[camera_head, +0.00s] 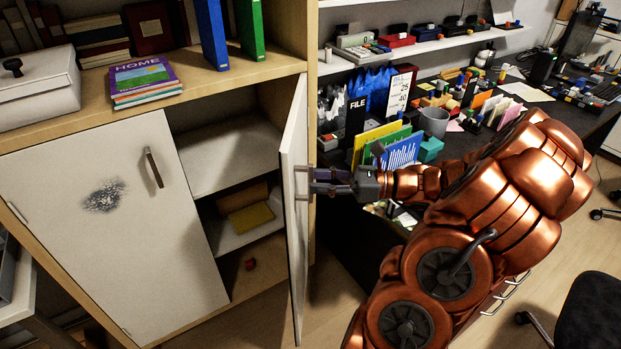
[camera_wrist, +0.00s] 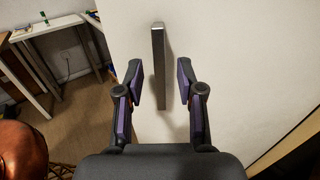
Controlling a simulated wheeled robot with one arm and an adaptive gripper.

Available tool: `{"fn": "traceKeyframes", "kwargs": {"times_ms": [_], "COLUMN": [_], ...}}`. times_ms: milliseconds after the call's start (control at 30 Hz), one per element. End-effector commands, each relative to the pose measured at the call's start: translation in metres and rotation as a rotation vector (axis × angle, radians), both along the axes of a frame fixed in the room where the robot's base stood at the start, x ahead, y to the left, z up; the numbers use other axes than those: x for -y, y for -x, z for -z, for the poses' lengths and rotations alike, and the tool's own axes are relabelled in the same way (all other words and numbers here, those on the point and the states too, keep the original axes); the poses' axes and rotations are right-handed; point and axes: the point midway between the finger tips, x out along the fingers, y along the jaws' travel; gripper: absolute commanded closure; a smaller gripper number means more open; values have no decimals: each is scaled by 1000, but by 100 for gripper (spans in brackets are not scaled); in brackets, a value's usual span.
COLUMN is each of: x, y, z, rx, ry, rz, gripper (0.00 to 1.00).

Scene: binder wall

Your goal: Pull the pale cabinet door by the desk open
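The pale cabinet door by the desk (camera_head: 294,190) stands swung well out from the cabinet, nearly edge-on in the head view. The shelves behind it are exposed. Its outer face (camera_wrist: 220,50) fills much of the wrist view, with a dark upright bar handle (camera_wrist: 159,65). My gripper (camera_head: 322,182) is at the door's outer face, on the desk side. In the wrist view my gripper (camera_wrist: 160,82) is open, with one purple-padded finger on each side of the handle's lower part and visible gaps to both. I cannot tell how deep the handle sits between the fingers.
The other pale door (camera_head: 95,215), with a grey smudge and a handle, is shut at left. A yellow item (camera_head: 250,217) lies on a cabinet shelf. The black desk (camera_head: 465,140), crowded with folders and small items, stands right. A dark chair (camera_head: 590,315) is at lower right.

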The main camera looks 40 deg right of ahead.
Motion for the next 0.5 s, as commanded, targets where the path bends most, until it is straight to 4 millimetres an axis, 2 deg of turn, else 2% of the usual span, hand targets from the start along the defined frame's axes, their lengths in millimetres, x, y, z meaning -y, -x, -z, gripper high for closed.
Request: {"fn": "traceKeyframes", "kwargs": {"times_ms": [200, 500], "x": [-17, -20], "y": [-14, -17], "z": [-1, 0], "rx": [1, 1], "ry": [-1, 2], "rz": [-4, -3], "gripper": [62, 62]}}
